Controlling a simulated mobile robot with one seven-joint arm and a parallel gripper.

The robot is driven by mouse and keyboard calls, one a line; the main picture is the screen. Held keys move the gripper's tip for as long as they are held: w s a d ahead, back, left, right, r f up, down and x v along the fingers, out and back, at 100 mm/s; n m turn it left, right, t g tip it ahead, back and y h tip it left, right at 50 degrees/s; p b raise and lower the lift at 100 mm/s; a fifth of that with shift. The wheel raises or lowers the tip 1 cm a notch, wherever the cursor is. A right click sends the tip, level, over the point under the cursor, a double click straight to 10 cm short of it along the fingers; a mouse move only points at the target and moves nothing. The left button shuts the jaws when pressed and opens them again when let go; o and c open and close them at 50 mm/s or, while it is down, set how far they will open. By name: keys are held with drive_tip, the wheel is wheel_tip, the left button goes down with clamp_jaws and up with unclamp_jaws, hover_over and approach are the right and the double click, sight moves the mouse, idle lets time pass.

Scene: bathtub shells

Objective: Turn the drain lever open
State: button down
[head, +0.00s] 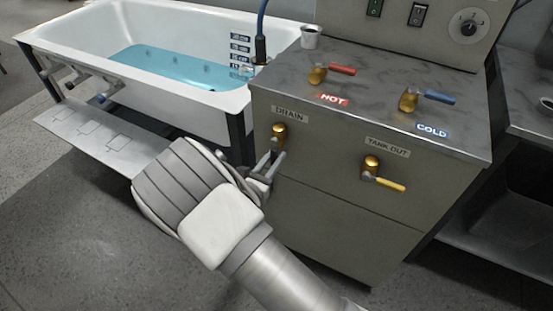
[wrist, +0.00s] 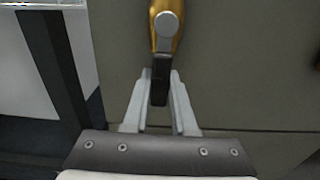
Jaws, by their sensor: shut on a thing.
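The drain valve (head: 279,131) is a brass fitting on the cabinet's front under the DRAIN label (head: 290,114). In the wrist view the brass body is at the top, and its dark drain lever (wrist: 160,68) points straight down from a grey hub. My gripper (head: 273,164) is at the lever, just below the brass body. In the wrist view its two pale fingers (wrist: 160,84) lie on either side of the lever's lower part, shut on it. In the head view my gripper mostly hides the lever.
The TANK OUT valve (head: 371,163) with a yellow lever is to the right. A white bathtub (head: 190,99) with blue water stands left, close beside the cabinet.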

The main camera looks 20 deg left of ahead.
idle(0.4)
drive_tip(key=c, duration=0.7)
unclamp_jaws()
drive_tip(key=shift+s, duration=0.15)
drive_tip(key=s+p, duration=0.1)
drive_tip(key=s, duration=0.4)
drive_tip(key=s+a+p, duration=0.1)
drive_tip(key=s, duration=0.5)
drive_tip(key=s+p, duration=0.1)
drive_tip(key=s, duration=0.5)
drive_tip(key=shift+a, duration=0.25)
